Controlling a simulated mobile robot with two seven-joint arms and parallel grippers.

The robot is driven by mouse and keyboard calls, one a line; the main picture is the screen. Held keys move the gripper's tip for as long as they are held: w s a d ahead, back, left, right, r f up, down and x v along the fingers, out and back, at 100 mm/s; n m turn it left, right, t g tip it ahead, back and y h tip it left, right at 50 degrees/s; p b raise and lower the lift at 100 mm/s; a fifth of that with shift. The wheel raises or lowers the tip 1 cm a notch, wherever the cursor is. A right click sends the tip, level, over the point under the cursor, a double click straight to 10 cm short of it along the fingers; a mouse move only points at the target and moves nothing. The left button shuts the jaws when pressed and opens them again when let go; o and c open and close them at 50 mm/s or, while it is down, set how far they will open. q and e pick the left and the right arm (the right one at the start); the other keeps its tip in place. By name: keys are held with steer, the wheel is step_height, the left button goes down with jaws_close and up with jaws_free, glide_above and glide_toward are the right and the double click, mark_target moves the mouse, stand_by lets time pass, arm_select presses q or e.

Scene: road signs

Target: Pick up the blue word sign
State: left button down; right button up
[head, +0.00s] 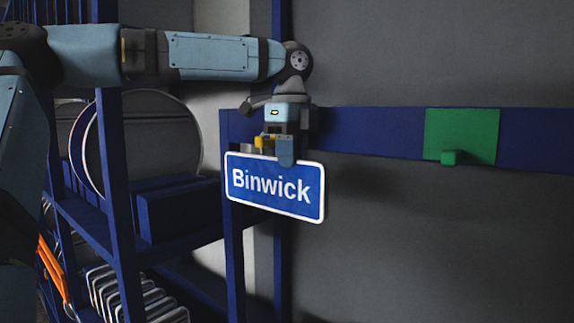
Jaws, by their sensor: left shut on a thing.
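The blue word sign (273,187) has a white border and reads "Binwick" in white letters. It hangs from my left gripper (275,155), which is shut on its top edge near the middle. The sign tilts slightly, its right end lower in the picture. It is in front of a blue frame and a grey wall, and I cannot tell whether it touches them. My right gripper is not in view.
A blue rail (375,131) runs along the grey wall, with a green panel (475,135) on it. A blue rack (120,190) at left holds round signs (150,97) and several white-edged plates (135,297). The wall at lower right is clear.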

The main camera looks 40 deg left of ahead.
arm_select(q)
steer(key=shift+s+r, duration=0.1)
steer(key=shift+r, duration=0.25)
steer(key=s+d+b, duration=0.2)
steer(key=s+b, duration=0.2)
steer(key=s, duration=1.3)
steer(key=shift+s, duration=0.4)
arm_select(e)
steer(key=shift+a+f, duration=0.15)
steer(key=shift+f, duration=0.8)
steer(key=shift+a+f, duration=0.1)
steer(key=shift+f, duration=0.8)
arm_select(q)
steer(key=shift+w, duration=0.1)
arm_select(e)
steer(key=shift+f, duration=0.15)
